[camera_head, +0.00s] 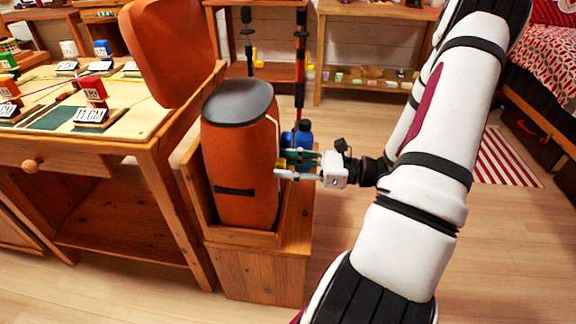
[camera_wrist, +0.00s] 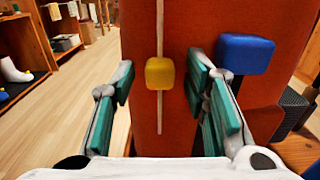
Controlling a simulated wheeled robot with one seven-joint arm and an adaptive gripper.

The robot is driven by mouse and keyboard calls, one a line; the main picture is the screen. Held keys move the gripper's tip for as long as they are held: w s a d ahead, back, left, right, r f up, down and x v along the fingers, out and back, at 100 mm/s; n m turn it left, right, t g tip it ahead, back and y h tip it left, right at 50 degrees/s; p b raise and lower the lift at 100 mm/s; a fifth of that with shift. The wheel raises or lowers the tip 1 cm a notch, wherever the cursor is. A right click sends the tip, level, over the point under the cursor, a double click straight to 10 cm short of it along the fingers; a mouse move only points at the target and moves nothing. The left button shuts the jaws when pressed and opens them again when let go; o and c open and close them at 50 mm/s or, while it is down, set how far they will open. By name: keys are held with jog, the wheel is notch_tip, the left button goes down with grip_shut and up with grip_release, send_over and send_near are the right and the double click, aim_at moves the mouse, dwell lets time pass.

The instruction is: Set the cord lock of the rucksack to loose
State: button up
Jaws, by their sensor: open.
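The rucksack (camera_head: 240,160) is orange with a dark grey top and stands upright in a wooden box-like stand. In the wrist view its orange side (camera_wrist: 190,30) fills the middle. A yellow cord lock (camera_wrist: 160,74) sits there on a pale vertical cord (camera_wrist: 160,25). My gripper (camera_head: 284,167) is at the rucksack's right side. In the wrist view my gripper (camera_wrist: 162,88) is open, with one green-padded finger on each side of the cord lock and a gap to both. I cannot tell how far the fingertips are from the fabric.
A blue block (camera_wrist: 246,54) is close to my right finger in the wrist view. A wooden desk (camera_head: 140,135) with small blocks and cards stands left of the rucksack. Shelves (camera_head: 375,12) are at the back, a bed (camera_head: 550,45) at the right.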

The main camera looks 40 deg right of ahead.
aim_at(272, 179)
grip_shut()
jog(key=shift+f+b, duration=1)
jog(key=shift+f, duration=1.55)
grip_release()
jog(key=shift+s, duration=0.1)
jog(key=v, duration=1.2)
